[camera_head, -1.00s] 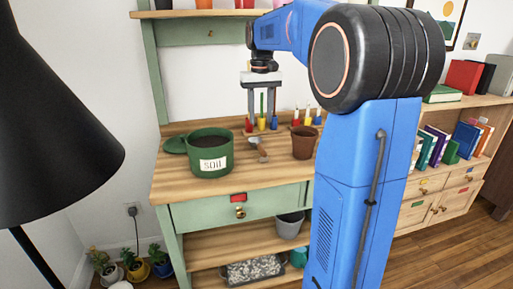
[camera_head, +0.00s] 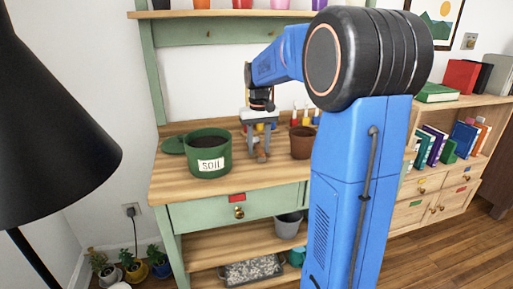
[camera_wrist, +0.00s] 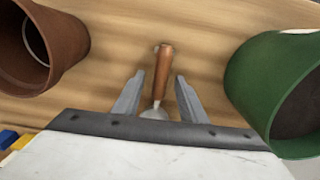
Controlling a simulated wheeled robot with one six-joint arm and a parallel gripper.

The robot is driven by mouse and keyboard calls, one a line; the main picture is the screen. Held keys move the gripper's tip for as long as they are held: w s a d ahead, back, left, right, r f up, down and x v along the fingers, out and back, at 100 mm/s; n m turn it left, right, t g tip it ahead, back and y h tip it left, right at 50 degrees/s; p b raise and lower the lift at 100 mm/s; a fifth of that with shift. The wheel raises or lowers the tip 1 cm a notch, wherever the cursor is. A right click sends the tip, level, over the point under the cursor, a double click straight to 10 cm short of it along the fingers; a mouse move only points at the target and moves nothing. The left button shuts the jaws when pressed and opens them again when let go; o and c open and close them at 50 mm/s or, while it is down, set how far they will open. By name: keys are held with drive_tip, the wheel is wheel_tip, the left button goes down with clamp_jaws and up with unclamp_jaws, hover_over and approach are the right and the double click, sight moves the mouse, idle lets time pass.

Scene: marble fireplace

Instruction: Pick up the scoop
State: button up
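The scoop (camera_wrist: 163,75) lies on the wooden bench top, with a brown wooden handle and a grey metal part partly hidden by my gripper's body in the wrist view. My gripper (camera_wrist: 158,85) is open, with one finger on each side of the scoop's handle and visible gaps on both sides. In the head view my gripper (camera_head: 260,157) is low over the bench top, between the green soil pot and the brown pot, and mostly hides the scoop.
A green pot (camera_head: 211,166) labelled "SOIL" stands left of my gripper, and a brown pot (camera_head: 302,143) stands close on its right. Several coloured items (camera_head: 306,117) stand at the back. The bench's front strip (camera_head: 235,184) is clear.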

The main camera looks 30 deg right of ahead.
sight(259, 146)
drive_tip(key=shift+f, duration=0.2)
clamp_jaws()
wheel_tip(259, 146, up, 10)
drive_tip(key=shift+r, duration=0.1)
idle(0.6)
